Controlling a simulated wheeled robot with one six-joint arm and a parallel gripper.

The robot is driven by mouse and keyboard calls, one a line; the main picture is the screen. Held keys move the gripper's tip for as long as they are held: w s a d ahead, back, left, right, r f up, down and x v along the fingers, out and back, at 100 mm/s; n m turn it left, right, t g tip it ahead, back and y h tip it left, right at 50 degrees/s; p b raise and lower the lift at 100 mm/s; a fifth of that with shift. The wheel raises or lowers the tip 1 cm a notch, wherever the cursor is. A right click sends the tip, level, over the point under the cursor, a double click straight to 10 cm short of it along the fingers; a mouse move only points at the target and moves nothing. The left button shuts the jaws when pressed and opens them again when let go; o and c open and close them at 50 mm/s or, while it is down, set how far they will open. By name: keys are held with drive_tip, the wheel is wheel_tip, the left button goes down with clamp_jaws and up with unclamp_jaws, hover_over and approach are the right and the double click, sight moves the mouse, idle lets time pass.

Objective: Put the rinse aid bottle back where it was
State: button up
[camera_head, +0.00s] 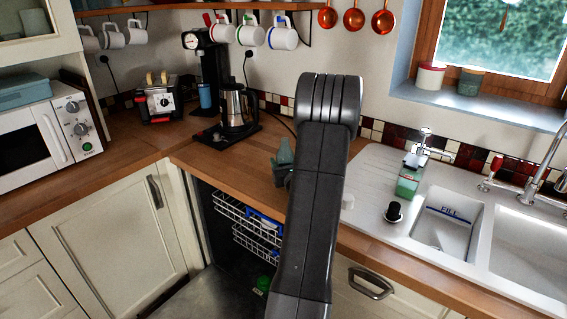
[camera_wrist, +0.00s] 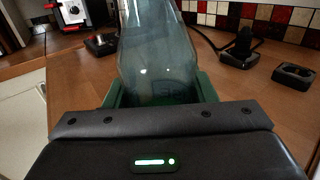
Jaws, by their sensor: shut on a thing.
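The rinse aid bottle (camera_wrist: 158,48) is a translucent blue-grey bottle. In the wrist view it stands between the green fingers of my gripper (camera_wrist: 157,92), which are shut on it. Its lower end is hidden behind the gripper body, so I cannot tell whether it touches the wooden counter. In the head view a teal shape (camera_head: 284,153), which looks like the bottle, shows just left of my arm over the counter. My arm hides most of the gripper there.
The wooden counter (camera_head: 215,152) has bare room left of the bottle. A coffee maker (camera_head: 234,108) and toaster (camera_head: 157,99) stand behind. The dishwasher below is open, with racks (camera_head: 235,222) showing. Right are the white sink (camera_head: 440,228), a green container (camera_head: 409,180) and a black knob (camera_head: 394,211).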

drive_tip(key=shift+f, duration=0.15)
drive_tip(key=o, duration=1.3)
drive_tip(key=shift+r, duration=0.25)
drive_tip(key=b+v, duration=0.2)
drive_tip(key=v, duration=1)
drive_tip(key=shift+f, duration=0.1)
